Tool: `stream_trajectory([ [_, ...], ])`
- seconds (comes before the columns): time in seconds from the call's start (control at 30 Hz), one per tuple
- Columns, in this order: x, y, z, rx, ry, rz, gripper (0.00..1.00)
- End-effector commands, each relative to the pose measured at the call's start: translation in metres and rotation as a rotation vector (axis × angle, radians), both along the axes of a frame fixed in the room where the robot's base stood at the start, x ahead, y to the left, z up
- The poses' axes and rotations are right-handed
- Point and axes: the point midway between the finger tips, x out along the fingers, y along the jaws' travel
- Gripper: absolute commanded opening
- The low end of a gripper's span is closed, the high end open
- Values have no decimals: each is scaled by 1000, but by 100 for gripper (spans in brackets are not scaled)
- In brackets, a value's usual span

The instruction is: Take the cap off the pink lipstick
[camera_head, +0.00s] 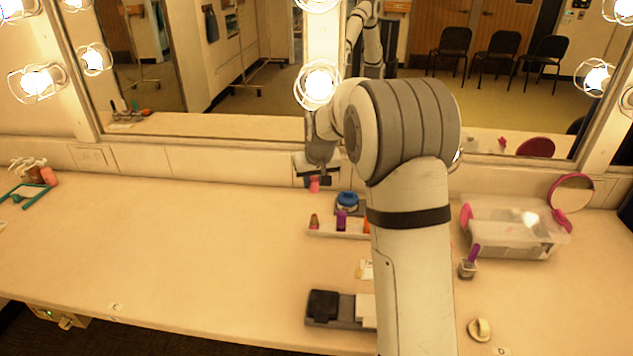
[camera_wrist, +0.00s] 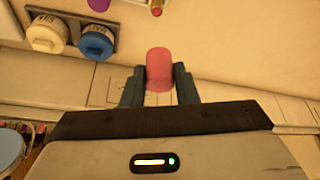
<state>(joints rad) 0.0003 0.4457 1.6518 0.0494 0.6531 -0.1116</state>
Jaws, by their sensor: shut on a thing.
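My gripper (camera_wrist: 158,90) is shut on a short pink cylinder (camera_wrist: 158,66), which looks like a lipstick cap. It stands between the two dark fingers and rises past their tips. In the head view my gripper (camera_head: 316,176) is near the back of the counter, behind the cosmetics tray, with the pink cap (camera_head: 314,185) at its tip. A small lipstick (camera_head: 314,222) with a reddish top stands at the tray's left end, apart from my gripper. Its red end and a gold-coloured part show at the top of the wrist view (camera_wrist: 157,8).
The tray (camera_head: 325,233) also holds a purple lipstick (camera_head: 342,220) and a blue-lidded jar (camera_head: 347,200). My arm hides its right side. A clear bin (camera_head: 510,235) stands at right, by a round mirror (camera_head: 572,192). The counter's left half is mostly clear.

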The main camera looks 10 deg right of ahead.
Motion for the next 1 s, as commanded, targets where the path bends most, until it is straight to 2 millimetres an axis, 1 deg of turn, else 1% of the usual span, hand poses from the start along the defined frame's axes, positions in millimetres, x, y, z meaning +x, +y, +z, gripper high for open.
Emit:
stream_trajectory([
  [1.0,0,0,31,0,-1,-1,6],
])
